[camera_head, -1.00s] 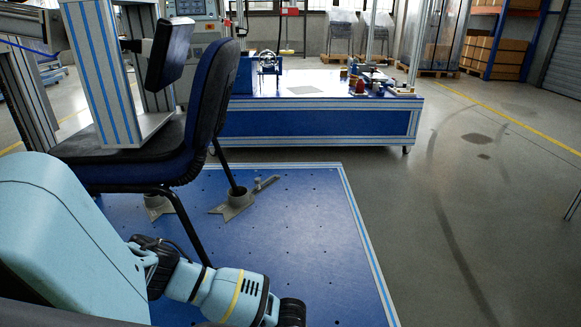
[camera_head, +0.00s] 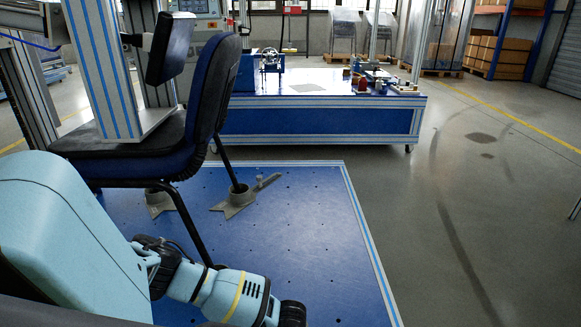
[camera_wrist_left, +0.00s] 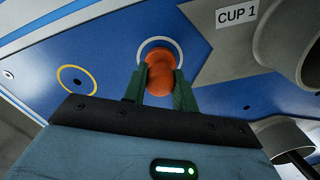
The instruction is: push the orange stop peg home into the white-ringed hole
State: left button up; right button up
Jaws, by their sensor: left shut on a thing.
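In the left wrist view the orange stop peg (camera_wrist_left: 160,72) stands at the white-ringed hole (camera_wrist_left: 160,38) in the blue plate. The peg covers the middle and near side of the ring, so I cannot tell how deep it sits. My left gripper (camera_wrist_left: 160,88) is shut on the peg, with a green finger on either side. In the head view my left arm reaches to the lower edge, but its fingers, the peg and the ring do not show. My right gripper is in neither view.
A yellow ring (camera_wrist_left: 77,80) with a small hole lies left of the peg. A grey cup fixture (camera_wrist_left: 283,45), beside a "CUP 1" label (camera_wrist_left: 237,17), stands to the right. The chair (camera_head: 205,105) rises from the blue platform (camera_head: 300,220), whose right part is clear.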

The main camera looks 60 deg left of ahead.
pick_arm(q)
jog(key=shift+f, duration=0.2)
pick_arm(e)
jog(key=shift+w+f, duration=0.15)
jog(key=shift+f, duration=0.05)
pick_arm(q)
jog(key=shift+f, duration=0.1)
jog(key=o, duration=1)
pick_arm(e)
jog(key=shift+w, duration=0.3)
pick_arm(q)
notch_tip(320, 180, up, 7)
jog(key=p, duration=0.3)
jog(key=shift+r, duration=0.45)
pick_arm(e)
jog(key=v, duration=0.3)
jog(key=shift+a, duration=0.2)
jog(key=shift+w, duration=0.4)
